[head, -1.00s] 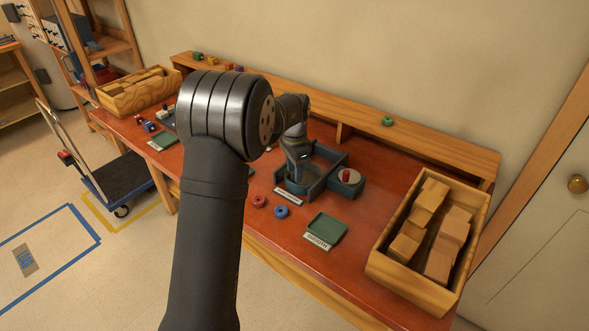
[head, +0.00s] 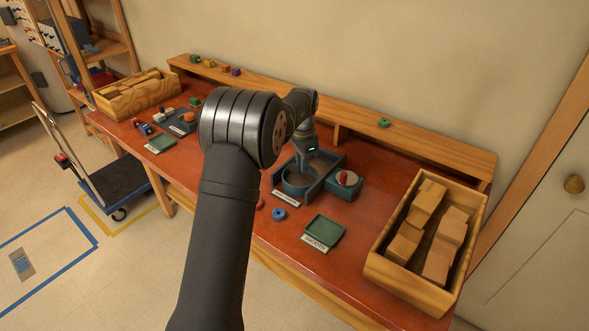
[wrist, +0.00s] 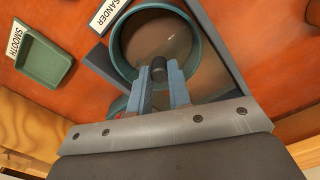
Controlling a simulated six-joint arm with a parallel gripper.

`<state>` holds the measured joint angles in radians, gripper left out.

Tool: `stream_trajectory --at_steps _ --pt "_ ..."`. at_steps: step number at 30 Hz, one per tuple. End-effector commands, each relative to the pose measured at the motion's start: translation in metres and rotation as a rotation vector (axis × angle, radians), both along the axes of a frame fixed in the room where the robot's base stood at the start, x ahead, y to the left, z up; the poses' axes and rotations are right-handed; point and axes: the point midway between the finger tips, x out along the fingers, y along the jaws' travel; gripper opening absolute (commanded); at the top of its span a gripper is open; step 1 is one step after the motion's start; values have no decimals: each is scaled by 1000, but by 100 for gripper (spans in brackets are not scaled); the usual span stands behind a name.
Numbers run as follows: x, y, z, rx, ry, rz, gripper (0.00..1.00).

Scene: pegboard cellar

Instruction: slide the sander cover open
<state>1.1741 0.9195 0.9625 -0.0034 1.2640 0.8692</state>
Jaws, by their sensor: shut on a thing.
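The sander (head: 315,188) is a blue-grey frame on the red bench, with a round teal-rimmed drum (head: 295,187) in it. It also shows in the wrist view, with the drum rim (wrist: 117,50) beside the SANDER label (wrist: 108,14). My gripper (head: 306,150) is low over the back of the sander. In the wrist view my gripper (wrist: 158,80) is shut on a dark upright knob (wrist: 158,67) at the drum's near edge. The cover looks like a see-through brownish pane (wrist: 212,72); its edges are hard to tell. The fingers hide part of the knob.
A green SMOOTH tray (head: 325,230) and a blue ring (head: 279,214) lie in front. A wooden crate of blocks (head: 380,262) is at right. A back ledge (head: 415,150) runs along the wall.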

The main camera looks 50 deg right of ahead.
Motion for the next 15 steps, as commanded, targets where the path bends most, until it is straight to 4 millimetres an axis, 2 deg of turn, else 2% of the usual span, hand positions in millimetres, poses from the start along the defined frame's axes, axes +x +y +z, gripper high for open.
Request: stream_trajectory --at_steps 3,9,15 --pt "1 -20 0 -3 -1 0 0" --pt "0 -46 0 -3 -2 0 0" --pt "0 -58 1 -3 -1 1 0"
